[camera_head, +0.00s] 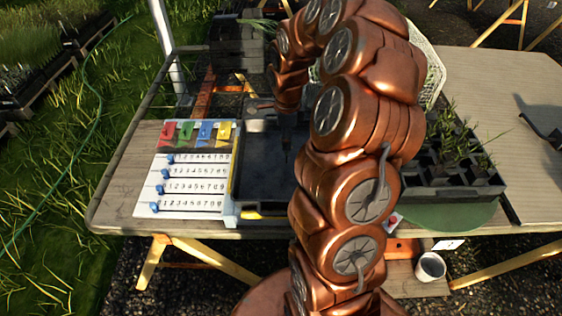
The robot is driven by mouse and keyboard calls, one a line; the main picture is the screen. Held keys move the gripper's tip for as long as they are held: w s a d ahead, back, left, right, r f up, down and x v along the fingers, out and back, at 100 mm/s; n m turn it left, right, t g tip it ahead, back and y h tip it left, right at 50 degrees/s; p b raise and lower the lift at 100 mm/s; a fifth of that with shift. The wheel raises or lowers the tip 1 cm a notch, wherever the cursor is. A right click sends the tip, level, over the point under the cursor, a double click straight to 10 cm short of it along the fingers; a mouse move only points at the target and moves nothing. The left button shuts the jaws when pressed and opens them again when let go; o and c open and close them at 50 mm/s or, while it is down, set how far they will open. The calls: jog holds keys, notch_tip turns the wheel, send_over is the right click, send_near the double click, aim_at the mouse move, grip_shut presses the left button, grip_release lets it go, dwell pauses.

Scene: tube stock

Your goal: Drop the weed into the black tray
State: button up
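The black tray (255,185) lies on the wooden table, left of my copper arm, which hides its right part. I cannot pick out a separate weed. Thin green plants (455,140) stand in a black cell tray (455,191) on the right, partly behind my arm.
A white number board (190,187) with blue sliders and coloured cards (196,133) is left of the tray. A small metal pot (262,122) stands behind it. A white cup (430,266) is below the table's front edge.

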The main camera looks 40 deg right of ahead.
notch_tip(320, 180, up, 11)
dwell(0.4)
dwell(0.4)
jog(key=s+a+r+n, duration=0.2)
jog(key=s+a+n, duration=0.4)
jog(key=a, duration=0.4)
jog(key=s+a+n, duration=0.4)
jog(key=s+n, duration=0.2)
jog(key=s, duration=0.1)
jog(key=s+a+n+g, duration=0.1)
jog(key=s+a+n, duration=0.3)
jog(key=s+n, duration=0.3)
jog(key=s+a+f+n, duration=0.1)
jog(key=s+a+n, duration=0.3)
jog(key=s+n, duration=0.2)
jog(key=shift+s+a+g, duration=0.25)
jog(key=shift+s+g, duration=0.15)
jog(key=shift+s, duration=0.55)
jog(key=shift+f, duration=0.1)
